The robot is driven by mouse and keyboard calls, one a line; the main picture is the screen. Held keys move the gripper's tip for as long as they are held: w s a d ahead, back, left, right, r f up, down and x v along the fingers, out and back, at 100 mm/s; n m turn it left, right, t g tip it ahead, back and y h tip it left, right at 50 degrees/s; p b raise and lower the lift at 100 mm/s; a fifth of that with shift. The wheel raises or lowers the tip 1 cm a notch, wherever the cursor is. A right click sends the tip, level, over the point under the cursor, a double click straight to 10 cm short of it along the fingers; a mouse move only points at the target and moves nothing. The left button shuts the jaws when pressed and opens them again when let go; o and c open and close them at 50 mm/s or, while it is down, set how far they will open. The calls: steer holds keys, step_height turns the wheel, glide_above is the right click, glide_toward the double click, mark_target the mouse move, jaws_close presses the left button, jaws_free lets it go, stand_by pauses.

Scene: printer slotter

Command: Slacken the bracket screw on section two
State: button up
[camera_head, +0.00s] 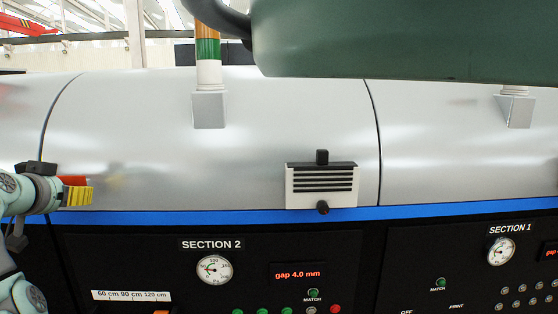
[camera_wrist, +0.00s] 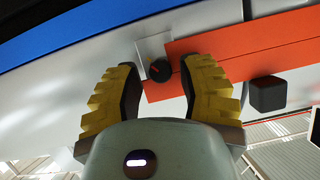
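A round black knob (camera_wrist: 160,70), which looks like the bracket screw, sits on a small grey plate (camera_wrist: 148,46) beside an orange-red bar (camera_wrist: 245,45) in the wrist view. My gripper (camera_wrist: 160,78) has its two yellow fingers apart, one on each side of the knob, with visible gaps. I cannot tell how deep the knob lies between the tips. In the head view my gripper (camera_head: 82,195) is at the left edge of section two, in front of the orange-red bar (camera_head: 74,180); the knob is hidden there. The SECTION 2 label (camera_head: 211,244) is on the black panel below.
A black block (camera_wrist: 267,93) stands right of the fingers in the wrist view. A white vented box (camera_head: 321,185) with a black knob (camera_head: 323,208) is on the cover to the right. A gauge (camera_head: 214,270) and a red "gap 4.0 mm" display (camera_head: 297,273) are below.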

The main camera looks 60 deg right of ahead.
jaws_close()
steer(key=shift+f+b, duration=0.2)
steer(key=shift+b, duration=0.65)
steer(key=n+h+b, duration=0.1)
steer(key=n+h, duration=0.2)
steer(key=n, duration=0.4)
steer(key=n+g+h+b, duration=0.1)
steer(key=n+h, duration=0.2)
steer(key=n, duration=0.5)
steer(key=f+n+h+b, duration=0.1)
steer(key=n+h, duration=0.2)
steer(key=n, duration=0.5)
steer(key=shift+w+a+g+b, duration=0.25)
steer(key=shift+w+g+b, duration=0.05)
stand_by(0.4)
